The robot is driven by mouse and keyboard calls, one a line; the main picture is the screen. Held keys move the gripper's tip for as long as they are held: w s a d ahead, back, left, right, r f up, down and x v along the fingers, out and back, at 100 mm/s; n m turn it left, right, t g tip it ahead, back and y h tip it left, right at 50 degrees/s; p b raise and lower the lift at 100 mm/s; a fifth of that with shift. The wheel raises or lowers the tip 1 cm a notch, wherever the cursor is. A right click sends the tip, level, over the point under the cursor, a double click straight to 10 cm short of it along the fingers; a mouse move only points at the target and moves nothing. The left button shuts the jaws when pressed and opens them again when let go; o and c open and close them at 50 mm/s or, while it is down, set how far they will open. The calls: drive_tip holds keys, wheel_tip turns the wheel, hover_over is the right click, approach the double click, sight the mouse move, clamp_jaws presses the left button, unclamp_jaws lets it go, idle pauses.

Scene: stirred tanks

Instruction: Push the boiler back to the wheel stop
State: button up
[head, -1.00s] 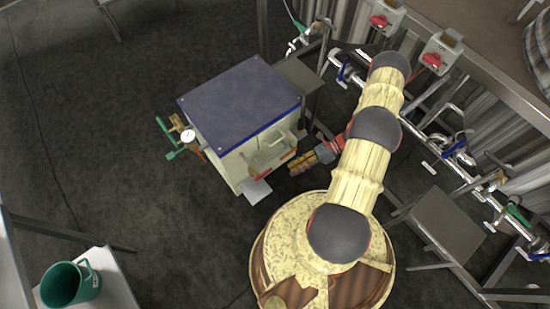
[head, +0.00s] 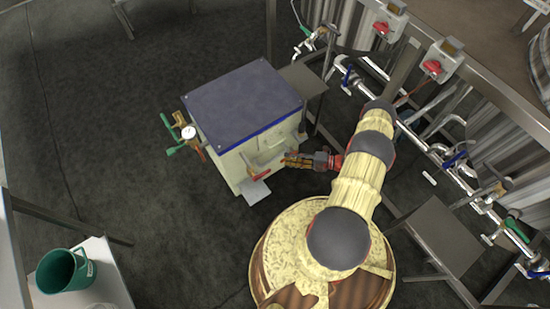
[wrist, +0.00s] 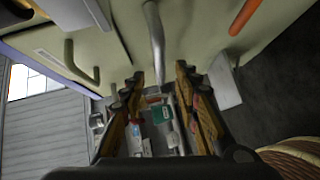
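The boiler (head: 240,100) is a cream box with a dark blue top, left of my arm in the head view. A gauge (head: 188,132) and green-handled valves are on its left side. My gripper (head: 287,160) is beside its near right side, where a bar handle and a red-orange lever (head: 260,173) sit. In the wrist view, the cream side (wrist: 200,25) fills the top. My gripper (wrist: 160,82) is open, its fingers apart on either side of the line of a grey bar handle (wrist: 154,40). I cannot tell whether they touch it. I cannot make out the wheel stop.
Pipes with valves (head: 455,160) and a steel frame (head: 480,85) run along the right. A grey stool (head: 440,235) stands lower right. A green jug (head: 62,270) is on a pale table at lower left. The dark floor (head: 110,110) left of the boiler is clear.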

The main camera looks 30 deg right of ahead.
sight(275, 157)
drive_tip(key=b+x, duration=0.1)
drive_tip(key=x, duration=0.6)
drive_tip(key=shift+w+a+b, duration=0.2)
drive_tip(key=shift+a+b, duration=0.05)
drive_tip(key=shift+b, duration=0.15)
drive_tip(key=c, duration=0.4)
drive_tip(key=c, duration=0.3)
clamp_jaws()
